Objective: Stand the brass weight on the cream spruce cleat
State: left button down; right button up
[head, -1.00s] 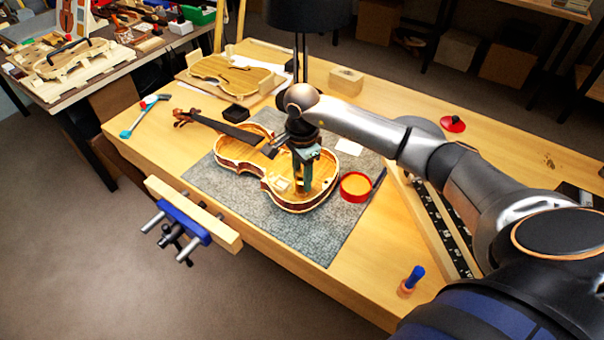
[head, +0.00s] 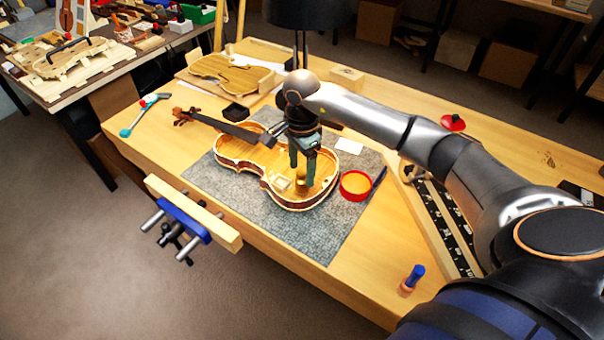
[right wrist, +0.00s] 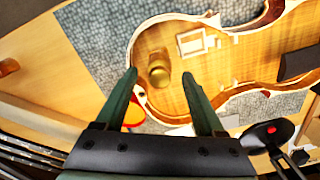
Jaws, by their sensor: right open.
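My right gripper (head: 302,167) is open above the lower end of the open violin body (head: 255,160). The brass weight (right wrist: 158,74) stands inside the body and shows between the two spread fingers in the right wrist view, with a gap on each side. In the head view the weight (head: 301,182) is partly hidden by the fingers. A pale cream square piece (right wrist: 193,42), probably the spruce cleat, lies on the wood beside the weight. I cannot tell what is directly under the weight. My left gripper is not in view.
The violin lies on a grey mat (head: 325,235). A red round tin (head: 355,186) stands close to its right. A small black box (head: 235,113) and a wooden block (head: 347,78) are farther back. A blue-handled tool (head: 413,278) stands at the front right.

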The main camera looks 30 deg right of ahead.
aim_at(302, 171)
notch_tip(302, 171, up, 5)
jog(key=shift+r, duration=0.1)
